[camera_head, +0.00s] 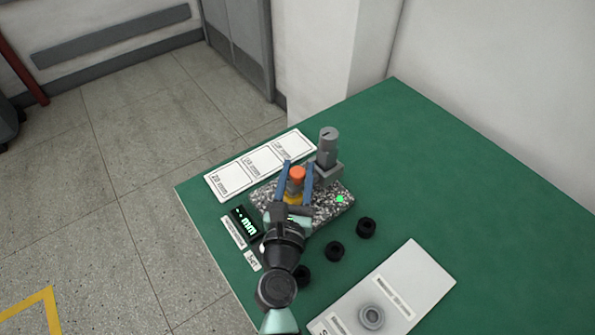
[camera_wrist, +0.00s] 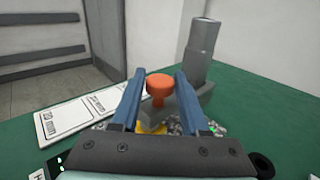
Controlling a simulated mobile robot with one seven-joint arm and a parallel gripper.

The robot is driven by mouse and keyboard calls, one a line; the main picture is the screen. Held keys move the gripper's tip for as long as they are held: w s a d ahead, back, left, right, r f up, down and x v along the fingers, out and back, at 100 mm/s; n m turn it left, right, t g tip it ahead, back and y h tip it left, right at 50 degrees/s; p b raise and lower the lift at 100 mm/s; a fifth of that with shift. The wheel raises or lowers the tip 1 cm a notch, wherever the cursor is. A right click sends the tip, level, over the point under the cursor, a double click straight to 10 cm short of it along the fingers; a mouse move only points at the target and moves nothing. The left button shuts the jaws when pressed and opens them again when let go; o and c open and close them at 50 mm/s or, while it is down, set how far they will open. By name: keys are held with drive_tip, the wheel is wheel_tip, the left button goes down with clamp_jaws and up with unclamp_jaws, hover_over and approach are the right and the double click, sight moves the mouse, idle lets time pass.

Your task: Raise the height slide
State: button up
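An orange knob (camera_head: 297,173) tops a grey part with a yellow piece low on it, on a speckled grey block (camera_head: 333,208). It may be the height slide; I cannot tell for sure. My gripper (camera_head: 298,165) is open, with one blue finger on each side of the knob and small gaps between. In the wrist view, the knob (camera_wrist: 160,83) shows between the fingers of my gripper (camera_wrist: 160,72), and the lower stem is partly hidden. A grey column (camera_head: 328,148) stands upright on the block behind and right of the knob.
A small display (camera_head: 246,222) with green characters sits left of the block. White labelled cards (camera_head: 262,166) lie behind it. Several black rings (camera_head: 366,228) lie in front. A white plate (camera_head: 418,283) carries a grey round part (camera_head: 371,317). The green table (camera_head: 480,215) is clear on the right.

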clamp_jaws()
idle(1.1)
